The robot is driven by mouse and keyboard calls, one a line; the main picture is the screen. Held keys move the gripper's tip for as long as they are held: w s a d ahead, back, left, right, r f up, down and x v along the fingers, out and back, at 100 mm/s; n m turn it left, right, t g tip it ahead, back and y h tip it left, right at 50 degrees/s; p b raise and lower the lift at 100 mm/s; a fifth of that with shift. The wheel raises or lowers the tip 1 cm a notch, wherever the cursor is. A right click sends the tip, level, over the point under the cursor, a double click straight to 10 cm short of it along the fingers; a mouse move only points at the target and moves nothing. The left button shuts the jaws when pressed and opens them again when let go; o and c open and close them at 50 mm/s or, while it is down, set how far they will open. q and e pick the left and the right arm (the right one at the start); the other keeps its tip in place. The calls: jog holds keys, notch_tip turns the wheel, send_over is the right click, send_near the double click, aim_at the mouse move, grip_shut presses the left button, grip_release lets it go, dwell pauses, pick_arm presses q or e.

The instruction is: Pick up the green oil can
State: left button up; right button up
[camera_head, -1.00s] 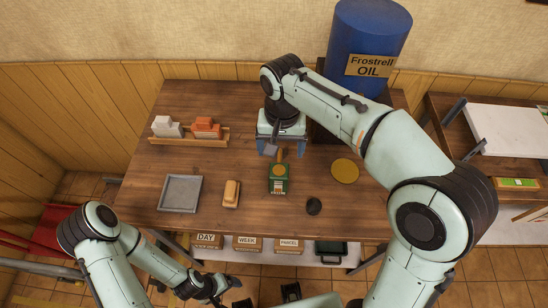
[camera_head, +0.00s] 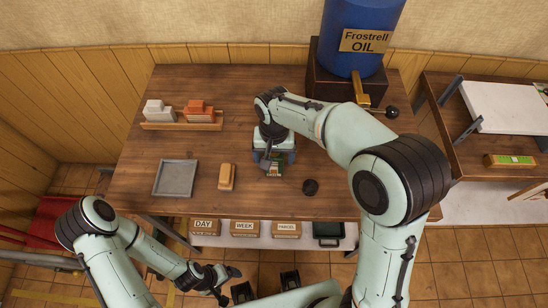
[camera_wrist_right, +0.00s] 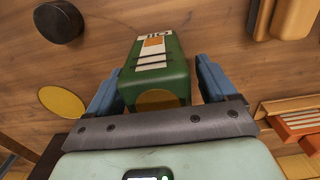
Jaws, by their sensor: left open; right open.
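The green oil can (camera_head: 276,169) stands on the wooden table, mostly hidden in the head view by my right gripper. The right wrist view shows the green can (camera_wrist_right: 155,70) with its label, between the two blue fingers. My right gripper (camera_head: 271,163) is open, with one finger on each side of the can; I cannot tell whether either finger touches it. My left gripper (camera_head: 226,282) is open and empty, low in front of the table.
A dark round knob (camera_head: 311,186) is right of the can. A yellow disc (camera_wrist_right: 60,103) lies nearby. A tan block (camera_head: 227,177) and grey tray (camera_head: 175,178) are to the left. The blue oil drum (camera_head: 359,30) stands behind, with a tap.

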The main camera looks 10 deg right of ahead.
jog(key=c, duration=1.3)
